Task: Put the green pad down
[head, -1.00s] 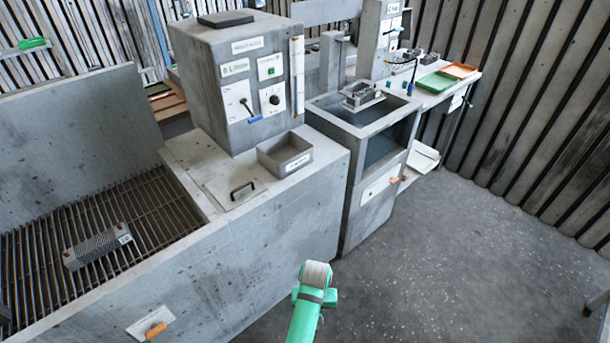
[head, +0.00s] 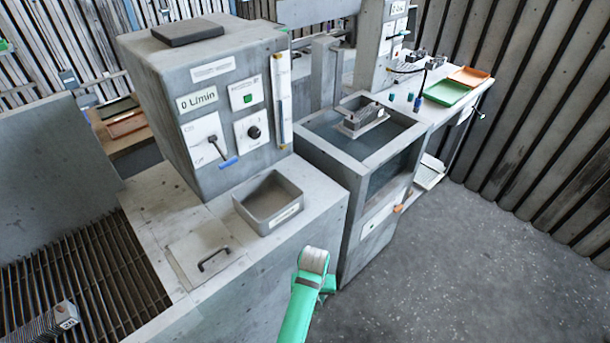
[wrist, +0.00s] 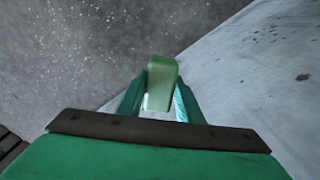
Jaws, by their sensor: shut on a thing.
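The green pad (wrist: 161,84) is a small pale green block in the wrist view. My gripper (wrist: 160,98) is shut on it, with one green finger on each side. The pad is in the air, with grey floor and a pale concrete side face behind it. In the head view my green arm reaches up from the bottom edge in front of the bench; the pad and the fingers cannot be made out there.
An open grey bin (head: 244,217) and a hatch with a handle (head: 183,262) are on the concrete bench. A water tank (head: 310,142) stands to its right. A green tray (head: 449,94) and an orange tray (head: 484,77) lie on the far counter. Floor at right is clear.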

